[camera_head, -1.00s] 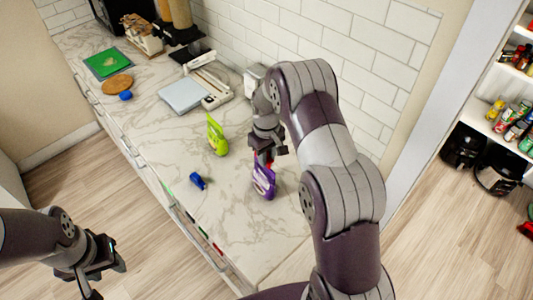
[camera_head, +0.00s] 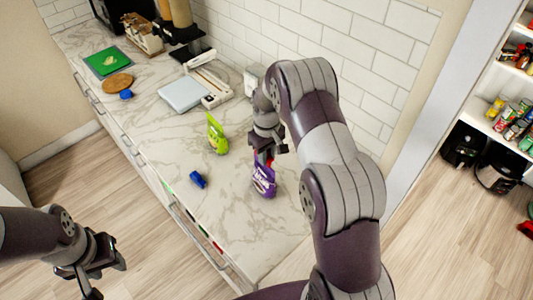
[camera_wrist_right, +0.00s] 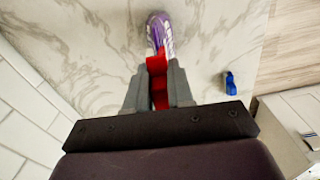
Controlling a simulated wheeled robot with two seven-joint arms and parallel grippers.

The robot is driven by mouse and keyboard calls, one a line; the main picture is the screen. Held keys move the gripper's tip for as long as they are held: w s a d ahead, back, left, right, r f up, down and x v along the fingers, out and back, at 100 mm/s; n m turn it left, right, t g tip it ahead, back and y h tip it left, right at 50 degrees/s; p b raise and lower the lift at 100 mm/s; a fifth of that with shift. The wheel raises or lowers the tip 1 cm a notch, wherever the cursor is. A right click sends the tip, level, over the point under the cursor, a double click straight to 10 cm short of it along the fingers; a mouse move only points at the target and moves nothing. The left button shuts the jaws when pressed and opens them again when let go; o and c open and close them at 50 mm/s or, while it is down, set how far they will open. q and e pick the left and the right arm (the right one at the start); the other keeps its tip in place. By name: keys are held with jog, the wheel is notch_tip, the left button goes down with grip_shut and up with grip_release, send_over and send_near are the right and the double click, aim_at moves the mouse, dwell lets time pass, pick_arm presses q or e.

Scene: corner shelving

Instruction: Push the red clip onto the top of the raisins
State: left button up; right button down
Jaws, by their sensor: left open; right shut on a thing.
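The raisins are a purple bag (camera_head: 264,181) standing on the marble counter, and its top shows in the right wrist view (camera_wrist_right: 160,30). The red clip (camera_wrist_right: 157,72) is between the fingers of my right gripper (camera_wrist_right: 158,88), at the top of the bag. In the head view the gripper (camera_head: 265,156) is directly above the bag, and only a little red (camera_head: 271,163) shows. The fingers partly hide the clip, so I cannot tell how far it is over the bag's edge. My left gripper (camera_head: 104,262) is open and empty, off the counter over the floor.
A green bag (camera_head: 217,136) stands left of the raisins. A blue clip (camera_head: 198,180) lies near the counter's front edge, and another blue item (camera_head: 126,95) lies further back. A scale-like device (camera_head: 186,95) stands behind. The tiled wall is close on the right.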

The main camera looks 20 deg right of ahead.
jog(key=shift+f+b, duration=1)
jog(key=shift+f, duration=0.5)
jog(key=c, duration=0.9)
grip_release()
notch_tip(320, 180, up, 6)
jog(key=b, duration=0.3)
jog(key=shift+w, duration=0.15)
notch_tip(320, 180, up, 7)
jog(key=p, duration=0.3)
jog(key=shift+f, duration=0.1)
jog(key=shift+f, duration=0.1)
